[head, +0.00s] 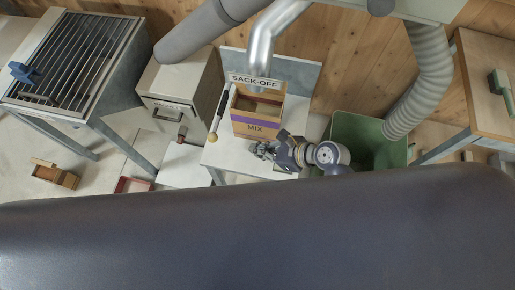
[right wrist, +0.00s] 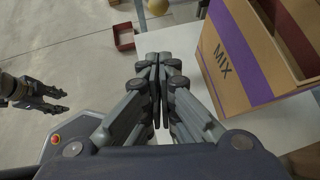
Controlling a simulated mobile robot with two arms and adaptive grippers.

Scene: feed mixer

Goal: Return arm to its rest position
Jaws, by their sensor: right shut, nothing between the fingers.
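My right gripper (head: 262,151) is shut and empty, just in front of the lower right part of a cardboard box marked MIX (head: 250,129). In the right wrist view its closed fingers (right wrist: 158,62) point away over the white stand, and the box (right wrist: 235,60) stands apart to their right. My left gripper (right wrist: 52,97) shows at the left edge of the right wrist view, above the floor, with a gap between its fingers and nothing seen in it. It does not show in the head view.
The box stands on a white stand (head: 218,155) below a SACK-OFF sign (head: 254,81). A wooden-topped table (head: 490,70) is at right, a grated hopper (head: 75,55) at left. A red tray (head: 133,185) lies on the floor.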

